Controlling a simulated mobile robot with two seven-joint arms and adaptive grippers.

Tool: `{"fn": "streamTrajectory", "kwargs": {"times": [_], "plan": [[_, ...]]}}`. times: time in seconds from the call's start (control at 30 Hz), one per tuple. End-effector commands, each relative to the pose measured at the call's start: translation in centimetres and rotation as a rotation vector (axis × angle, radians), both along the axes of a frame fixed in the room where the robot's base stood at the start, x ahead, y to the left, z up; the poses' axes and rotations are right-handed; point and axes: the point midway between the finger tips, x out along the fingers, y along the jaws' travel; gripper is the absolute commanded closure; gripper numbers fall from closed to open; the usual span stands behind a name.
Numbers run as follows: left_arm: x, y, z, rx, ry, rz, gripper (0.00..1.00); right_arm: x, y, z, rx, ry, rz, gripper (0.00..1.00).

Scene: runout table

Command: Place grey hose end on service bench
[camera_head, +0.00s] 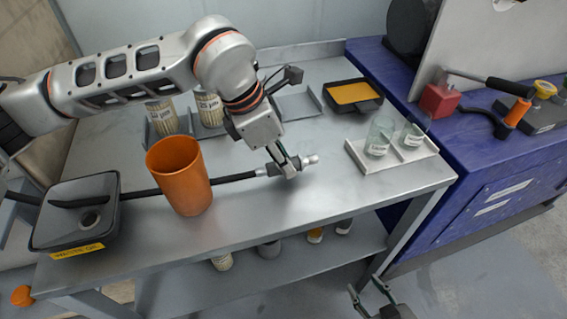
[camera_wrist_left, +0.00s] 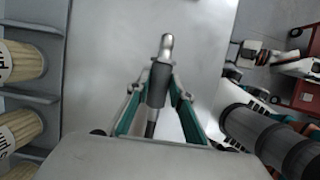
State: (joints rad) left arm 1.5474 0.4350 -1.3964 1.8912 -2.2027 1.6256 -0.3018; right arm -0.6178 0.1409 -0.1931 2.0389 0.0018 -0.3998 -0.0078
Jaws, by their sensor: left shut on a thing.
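The grey hose end (camera_head: 309,160) has a bright metal tip and a dark grey sleeve. It also shows in the left wrist view (camera_wrist_left: 159,84), lying lengthwise between the fingers. My left gripper (camera_head: 288,167) is shut on its sleeve, low over the service bench (camera_head: 325,205). I cannot tell whether the hose end touches the bench top. Its black hose runs left behind an orange cup (camera_head: 181,175) toward a black container (camera_head: 75,222). My right gripper (camera_head: 369,292) is at the bottom edge of the head view, below the bench front, with its fingers apart and empty.
Filter cartridges (camera_head: 209,108) stand in a rack at the back left. A black tray with an orange inside (camera_head: 353,94) sits at the back right. A pale tray (camera_head: 413,158) holds two glasses. The bench front right of the cup is clear.

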Motion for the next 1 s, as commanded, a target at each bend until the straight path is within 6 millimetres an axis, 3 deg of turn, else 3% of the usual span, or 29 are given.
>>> {"fn": "streamTrajectory", "kwargs": {"times": [0.1,0.47,0.5,0.57,1.0], "plan": [[-0.05,0.0,-1.44,-0.001,0.002,0.0,1.0,-0.31,-0.01,-0.43,-0.002,0.008,0.001,0.6],[-0.01,-0.02,-1.66,-0.001,-0.001,-0.001,1.0,-0.35,0.01,-0.39,-0.003,0.008,0.002,0.6],[-0.02,-0.01,-1.72,0.0,0.0,-0.001,0.73,-0.34,0.01,-0.38,-0.002,0.007,0.002,0.6],[-0.02,-0.01,-1.69,0.0,0.0,-0.001,0.62,-0.33,0.02,-0.36,-0.002,0.007,0.002,0.6],[-0.03,0.14,-0.94,-0.001,-0.001,0.0,0.62,-0.24,0.05,-0.13,-0.001,0.004,0.002,0.6]]}}
